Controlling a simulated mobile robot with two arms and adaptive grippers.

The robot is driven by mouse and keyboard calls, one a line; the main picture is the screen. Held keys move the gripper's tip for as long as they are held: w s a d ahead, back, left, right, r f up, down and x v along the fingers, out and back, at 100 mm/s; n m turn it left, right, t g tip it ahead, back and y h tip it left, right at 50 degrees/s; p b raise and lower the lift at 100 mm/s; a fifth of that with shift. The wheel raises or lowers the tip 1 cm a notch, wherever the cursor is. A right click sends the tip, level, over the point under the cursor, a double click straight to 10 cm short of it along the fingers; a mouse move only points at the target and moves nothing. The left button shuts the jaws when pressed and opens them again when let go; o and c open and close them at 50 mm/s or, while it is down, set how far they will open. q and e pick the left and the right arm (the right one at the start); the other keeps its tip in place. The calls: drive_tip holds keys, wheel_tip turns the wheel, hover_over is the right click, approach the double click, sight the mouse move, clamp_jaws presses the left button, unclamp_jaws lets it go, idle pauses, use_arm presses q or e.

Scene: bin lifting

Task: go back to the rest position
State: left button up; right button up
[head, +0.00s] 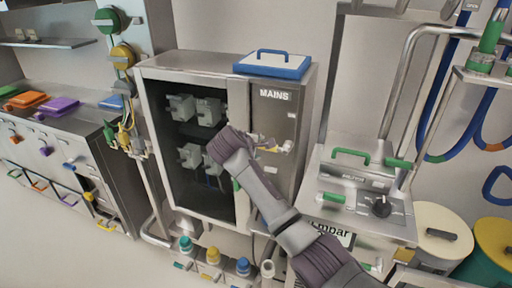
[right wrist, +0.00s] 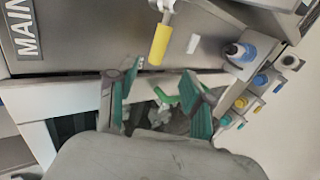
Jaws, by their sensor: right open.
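My right arm (head: 285,220) reaches up from the bottom right in the head view. Its wrist end is in front of the grey MAINS cabinet (head: 278,108), by the edge of the open dark compartment. In the right wrist view my right gripper (right wrist: 160,78) is open, with its two green-padded fingers apart and nothing held between them. A yellow-ended lever (right wrist: 160,42) on the cabinet front lies just beyond the fingertips. The fingers cannot be made out in the head view. My left gripper is not in view.
A blue-edged lid (head: 273,66) lies on the cabinet. A grey unit with green handles (head: 350,178) stands right of my arm, near pipes and two round bins (head: 440,232). Colored bottles (head: 213,255) stand below the cabinet. Open floor shows at the lower left.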

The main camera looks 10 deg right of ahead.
drive_tip(key=shift+s+r, duration=0.1)
drive_tip(key=shift+s, duration=0.05)
drive_tip(key=s+f+g+y, duration=0.1)
drive_tip(key=s+f, duration=0.2)
drive_tip(key=f, duration=0.9)
drive_tip(key=s+f+g+y, duration=0.1)
drive_tip(key=s+f+y, duration=0.15)
drive_tip(key=f, duration=1.05)
drive_tip(key=s+d+f+m+g+y, duration=0.1)
drive_tip(key=s+d+f+m+g, duration=0.15)
drive_tip(key=s+f, duration=1.55)
drive_tip(key=s+d+f+m+g+y, duration=0.1)
drive_tip(key=s+f+m, duration=0.1)
drive_tip(key=s+f, duration=0.7)
drive_tip(key=s+d+f+m+g+y, duration=0.1)
drive_tip(key=s+f, duration=0.5)
drive_tip(key=s, duration=0.5)
drive_tip(key=s+d+f+m+g, duration=0.1)
drive_tip(key=s+f, duration=0.1)
drive_tip(key=s, duration=0.8)
drive_tip(key=s+d+f+m, duration=0.2)
drive_tip(key=s, duration=0.9)
drive_tip(key=shift+f+g, duration=0.3)
drive_tip(key=shift+g, duration=0.05)
